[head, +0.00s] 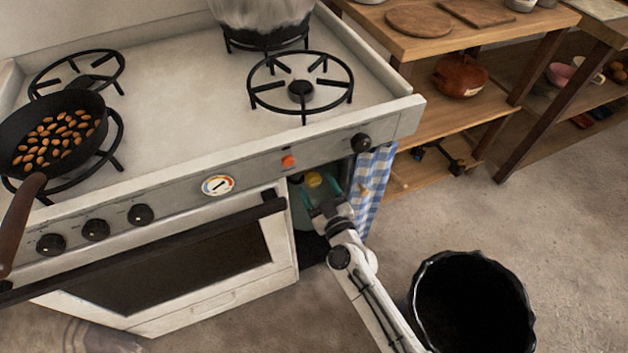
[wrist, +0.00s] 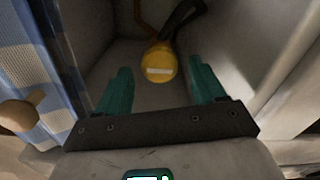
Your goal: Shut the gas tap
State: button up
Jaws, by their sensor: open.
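The gas tap appears to be the yellow round part (wrist: 160,66) with a pale bar across its face, inside the stove's open compartment. A yellow-and-dark curved piece and a brown pipe show behind it in the wrist view. In the head view it is a small yellow spot (head: 314,179), partly hidden by my gripper. My gripper (head: 322,192) reaches into the compartment opening. Its teal fingers (wrist: 158,78) are apart with nothing between them, and the yellow part shows ahead, between and beyond the tips. I cannot tell the exact distance.
A blue checked curtain (head: 372,185) with a wooden knob (wrist: 21,112) hangs at one side of the opening. The oven door handle (head: 150,243) juts out to the left. A pan of almonds (head: 52,137) sits on the stove. A black bin (head: 473,305) stands on the floor.

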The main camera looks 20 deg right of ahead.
jog(key=shift+w, duration=1.3)
jog(key=shift+c, duration=0.2)
jog(key=c, duration=1)
